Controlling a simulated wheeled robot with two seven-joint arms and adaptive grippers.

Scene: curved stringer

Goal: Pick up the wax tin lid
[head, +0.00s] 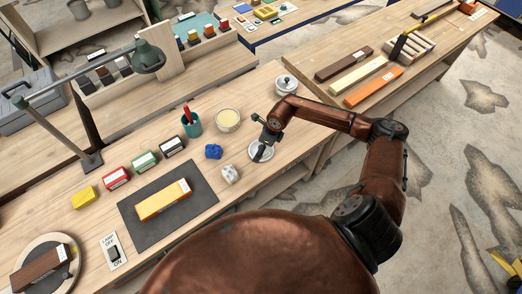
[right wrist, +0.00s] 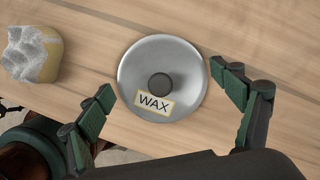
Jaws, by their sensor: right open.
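The wax tin lid (head: 256,152) is a round silver disc lying on the wooden bench in the head view. In the right wrist view the lid (right wrist: 140,72) shows a dark round knob in its middle and a label reading WAX. My right gripper (head: 264,146) is above the lid in the head view, hiding part of it. In the right wrist view its green-padded fingers (right wrist: 165,90) are apart, one on each side of the lid's near part, with nothing between them gripped. My left gripper is not in view.
A crumpled whitish lump (head: 230,174) and a blue lump (head: 213,152) lie left of the lid. An open round tin (head: 228,120) and a lidded silver pot (head: 286,85) stand behind. A dark mat (head: 160,225) bears an orange block (head: 163,200).

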